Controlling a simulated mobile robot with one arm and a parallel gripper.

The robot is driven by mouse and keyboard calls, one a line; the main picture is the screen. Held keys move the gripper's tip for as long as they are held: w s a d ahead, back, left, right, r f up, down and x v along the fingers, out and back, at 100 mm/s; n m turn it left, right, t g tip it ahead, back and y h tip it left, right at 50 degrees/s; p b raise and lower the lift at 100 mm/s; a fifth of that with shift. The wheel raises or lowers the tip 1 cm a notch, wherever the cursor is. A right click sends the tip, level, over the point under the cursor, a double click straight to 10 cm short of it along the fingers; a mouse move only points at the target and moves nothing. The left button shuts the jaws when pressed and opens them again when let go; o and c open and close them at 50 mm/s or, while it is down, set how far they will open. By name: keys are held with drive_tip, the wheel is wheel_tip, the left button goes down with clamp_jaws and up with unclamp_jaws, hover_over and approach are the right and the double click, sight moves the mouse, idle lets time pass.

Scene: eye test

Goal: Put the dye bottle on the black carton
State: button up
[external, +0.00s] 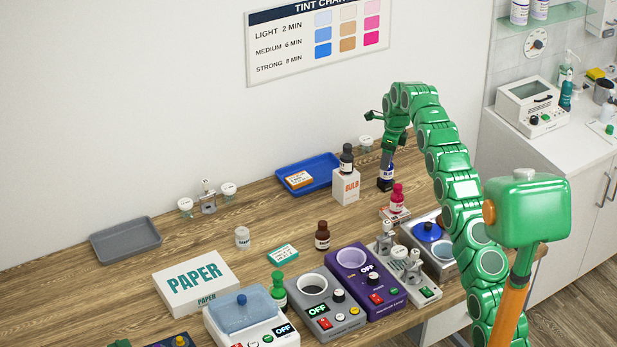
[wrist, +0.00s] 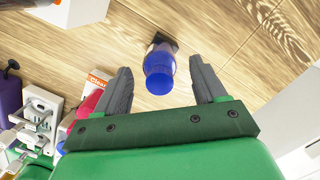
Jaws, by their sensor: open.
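A blue bottle (external: 388,170) stands upright on a small black carton (external: 385,185) near the back right of the table. In the wrist view the round blue top of the bottle (wrist: 159,80) faces me, and a dark corner of the carton (wrist: 163,41) shows behind it. My gripper (external: 389,155) is directly above the bottle, pointing down. In the wrist view its two fingers (wrist: 160,78) are spread, one on each side of the bottle, with gaps on both sides. The arm hides part of the bottle's top in the external view.
A white BULB carton (external: 346,186) with a dark bottle (external: 346,158) on it stands to the left. A red bottle (external: 397,197) stands close in front on a small box. A blue tray (external: 318,167) lies behind left. Clear wood lies around the grey tray (external: 125,240).

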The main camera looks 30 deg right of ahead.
drive_tip(key=r, duration=0.5)
drive_tip(key=shift+s+d, duration=0.2)
drive_tip(key=shift+s+a+r, duration=0.1)
drive_tip(key=shift+s+r, duration=0.05)
drive_tip(key=s+a+r+n, duration=0.4)
drive_tip(key=s+a+n, duration=0.1)
drive_tip(key=s, duration=0.4)
drive_tip(key=s+a+r+n+g, duration=0.1)
drive_tip(key=s+a+r+n, duration=0.35)
drive_tip(key=s, duration=0.45)
drive_tip(key=s+a+r+n, duration=0.3)
drive_tip(key=s+a+n, duration=0.3)
drive_tip(key=s, duration=0.3)
drive_tip(key=s+a+f+n, duration=0.1)
drive_tip(key=s+n, duration=0.3)
drive_tip(key=s, duration=0.8)
drive_tip(key=s+a+f+n+g, duration=0.1)
drive_tip(key=s+f+n, duration=0.3)
drive_tip(key=s, duration=0.8)
drive_tip(key=s+a+f+n+h, duration=0.1)
drive_tip(key=s+f+n, duration=0.2)
drive_tip(key=s, duration=0.9)
drive_tip(key=shift+a+n+g, duration=0.25)
drive_tip(key=shift+n+g, duration=0.15)
drive_tip(key=shift+n, duration=0.25)
